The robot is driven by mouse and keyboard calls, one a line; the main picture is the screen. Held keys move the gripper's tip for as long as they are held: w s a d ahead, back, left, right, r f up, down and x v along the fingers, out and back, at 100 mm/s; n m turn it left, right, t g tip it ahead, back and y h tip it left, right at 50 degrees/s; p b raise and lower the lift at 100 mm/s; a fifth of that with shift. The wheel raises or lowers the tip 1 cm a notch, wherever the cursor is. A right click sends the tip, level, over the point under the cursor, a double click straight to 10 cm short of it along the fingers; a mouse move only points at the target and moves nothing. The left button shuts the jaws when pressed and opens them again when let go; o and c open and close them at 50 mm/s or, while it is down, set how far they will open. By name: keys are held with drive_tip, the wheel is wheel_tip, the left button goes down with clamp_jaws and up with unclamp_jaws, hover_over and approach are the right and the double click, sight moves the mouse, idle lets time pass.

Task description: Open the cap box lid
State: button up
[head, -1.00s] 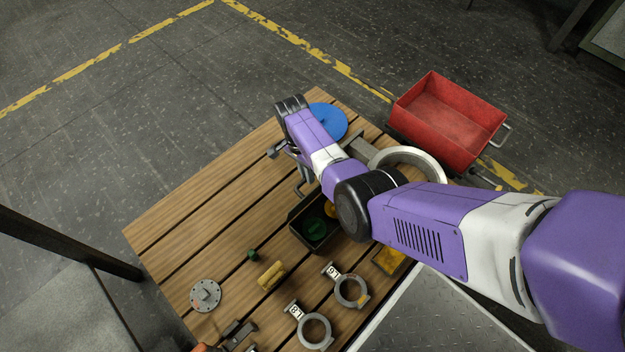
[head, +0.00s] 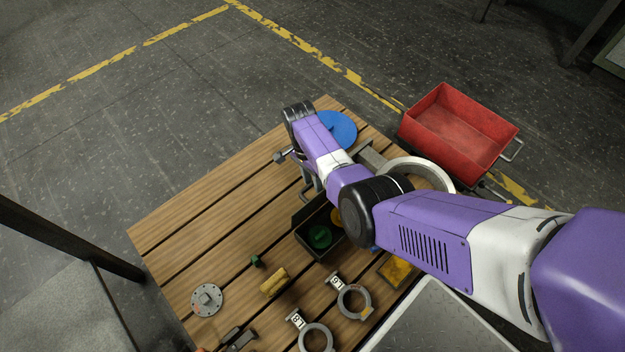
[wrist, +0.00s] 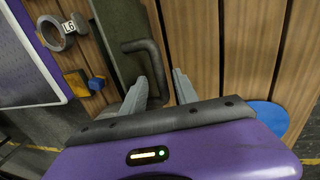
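The cap box (head: 318,252) is a dark open-topped tray on the slatted table, partly hidden by my arm. A green cap (head: 320,237) and a yellow cap (head: 337,215) show inside it. Its lid (wrist: 118,28) is a dark grey-green panel in the wrist view, with a bent bar handle (wrist: 137,46). My gripper (wrist: 163,82) is open, its two grey fingers apart. In the head view my arm hides most of the gripper.
A blue disc (head: 338,130) and a pale ring (head: 445,173) lie at the table's far side. A red bin (head: 458,130) stands beyond. Tagged rings (head: 352,302), a yellow part (head: 274,281) and a flange (head: 207,300) lie at the front. The table's left part is clear.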

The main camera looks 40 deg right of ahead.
drive_tip(key=shift+r, duration=0.1)
wheel_tip(320, 180, up, 8)
drive_tip(key=w+p, duration=0.1)
drive_tip(key=p, duration=0.2)
drive_tip(key=shift+w+f, duration=0.2)
drive_tip(key=shift+w, duration=0.05)
